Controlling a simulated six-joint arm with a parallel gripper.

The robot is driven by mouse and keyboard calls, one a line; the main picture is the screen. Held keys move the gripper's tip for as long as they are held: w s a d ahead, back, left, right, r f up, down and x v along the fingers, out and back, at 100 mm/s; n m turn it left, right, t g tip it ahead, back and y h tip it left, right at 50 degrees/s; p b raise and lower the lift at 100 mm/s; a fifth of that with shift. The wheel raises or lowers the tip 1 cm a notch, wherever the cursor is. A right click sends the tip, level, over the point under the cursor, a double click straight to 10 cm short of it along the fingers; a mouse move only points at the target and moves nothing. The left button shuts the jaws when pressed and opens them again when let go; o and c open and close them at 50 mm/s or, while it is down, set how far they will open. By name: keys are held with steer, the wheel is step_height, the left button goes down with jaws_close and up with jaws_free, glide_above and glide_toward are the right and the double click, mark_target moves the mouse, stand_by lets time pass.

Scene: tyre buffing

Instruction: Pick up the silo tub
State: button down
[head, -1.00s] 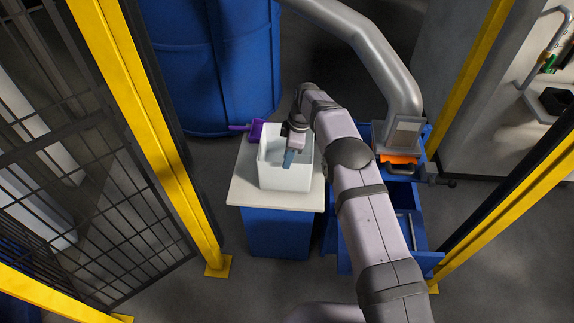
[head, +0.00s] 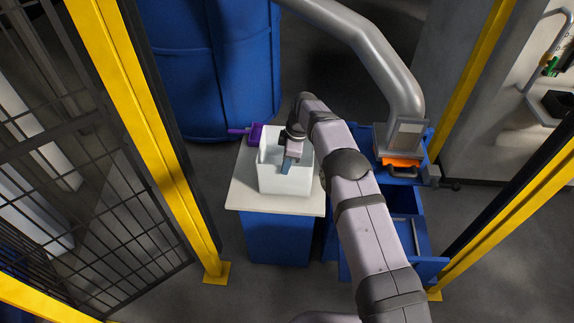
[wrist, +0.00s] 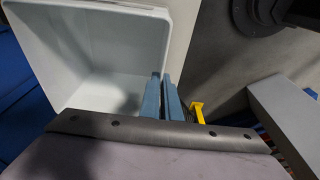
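The silo tub (head: 286,184) is a white, open-topped square bin standing upright on a small pale-topped table (head: 245,192). It also fills the upper left of the wrist view (wrist: 90,50), where its empty inside shows. My gripper (head: 287,168) reaches down at the tub's near rim in the head view. In the wrist view its two blue fingers (wrist: 162,78) are close together, one on each side of the tub's wall, and look closed on it. The fingertips partly hide the contact.
A purple scoop-like tool (head: 255,133) lies on the table behind the tub. A blue drum (head: 215,70) stands behind. A silver duct (head: 395,70) and blue machine (head: 408,210) are at right. Yellow-framed fencing (head: 150,130) stands at left.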

steer(key=shift+r, duration=0.2)
steer(key=shift+r+p, duration=1)
steer(key=shift+r, duration=0.85)
